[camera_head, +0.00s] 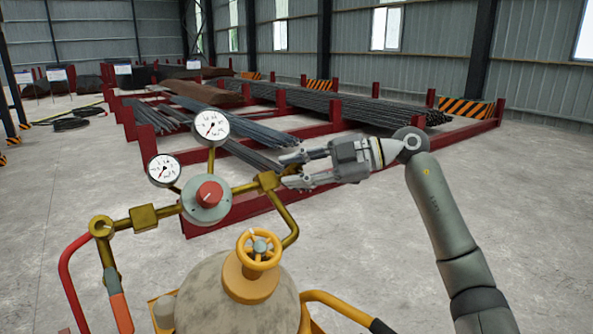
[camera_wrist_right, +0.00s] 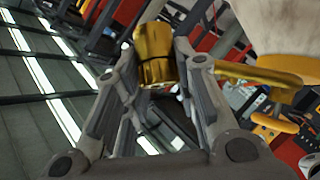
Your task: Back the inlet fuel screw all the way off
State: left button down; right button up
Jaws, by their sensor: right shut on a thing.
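The inlet fuel screw (camera_head: 267,181) is the brass fitting at the right end of the regulator's (camera_head: 207,200) brass pipe. It joins the pipe bending down toward the gas cylinder (camera_head: 235,300). My right gripper (camera_head: 287,170) reaches in from the right, fingers pointing left, and is shut on the screw. My left gripper is in neither view.
Two pressure gauges (camera_head: 211,127) (camera_head: 164,169) rise above the regulator. A yellow handwheel valve (camera_head: 259,250) tops the cylinder. A red hose (camera_head: 70,280) and a torch handle (camera_head: 120,312) hang at left. Red racks with rebar (camera_head: 340,105) stand behind; the floor at right is clear.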

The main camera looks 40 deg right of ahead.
jog(key=shift+r+n+g+p, duration=0.2)
jog(key=shift+n+g+p, duration=0.35)
jog(key=shift+p, duration=0.2)
jog(key=n+g+p, duration=0.4)
jog(key=n+p, duration=0.1)
jog(key=p, duration=0.4)
jog(key=shift+r+h, duration=0.1)
jog(key=shift+h, duration=0.3)
jog(key=shift+f+n+g+p, duration=0.25)
jog(key=shift+g+p, duration=0.1)
jog(key=shift+p, duration=0.6)
jog(key=shift+f, duration=0.1)
jog(key=o, duration=1)
jog(key=shift+o, duration=0.2)
jog(key=shift+d, duration=0.1)
